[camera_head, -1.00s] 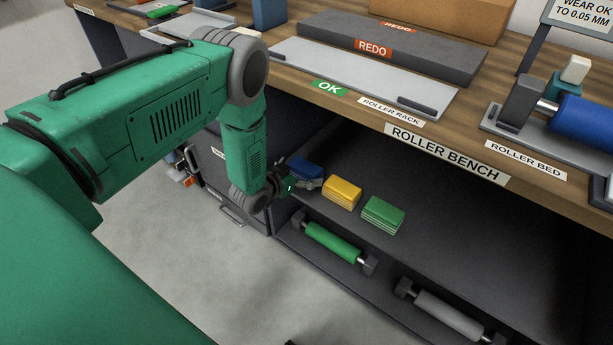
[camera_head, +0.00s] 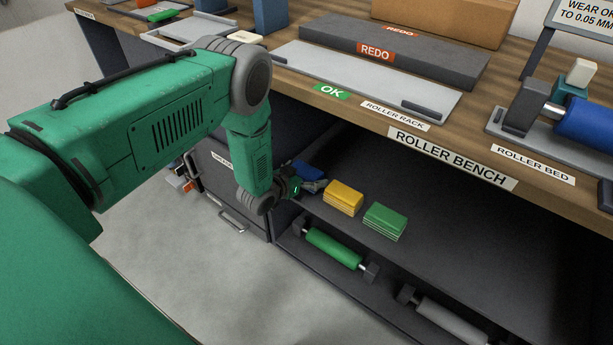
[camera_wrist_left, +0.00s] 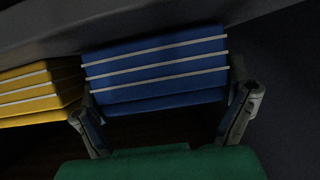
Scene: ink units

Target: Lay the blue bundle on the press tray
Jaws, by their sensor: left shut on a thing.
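The blue bundle (camera_head: 308,170) is at the left end of the shelf under the roller bench, beside a yellow bundle. In the left wrist view the blue bundle (camera_wrist_left: 158,68) shows as blue layers with pale stripes between them. My left gripper (camera_head: 306,186) is shut on it, with one finger at each side in the left wrist view (camera_wrist_left: 165,112). In the head view the gripper partly hides the bundle. Whether it touches the shelf is unclear. No tray with a readable press label shows; a light grey tray (camera_head: 172,38) is on the bench top at the back left.
The yellow bundle (camera_head: 343,197) and a green bundle (camera_head: 385,220) lie to the right on the shelf. A green roller (camera_head: 333,247) and a grey roller (camera_head: 452,318) are below. The bench's front edge (camera_head: 420,128) overhangs the shelf. The shelf's right part looks bare.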

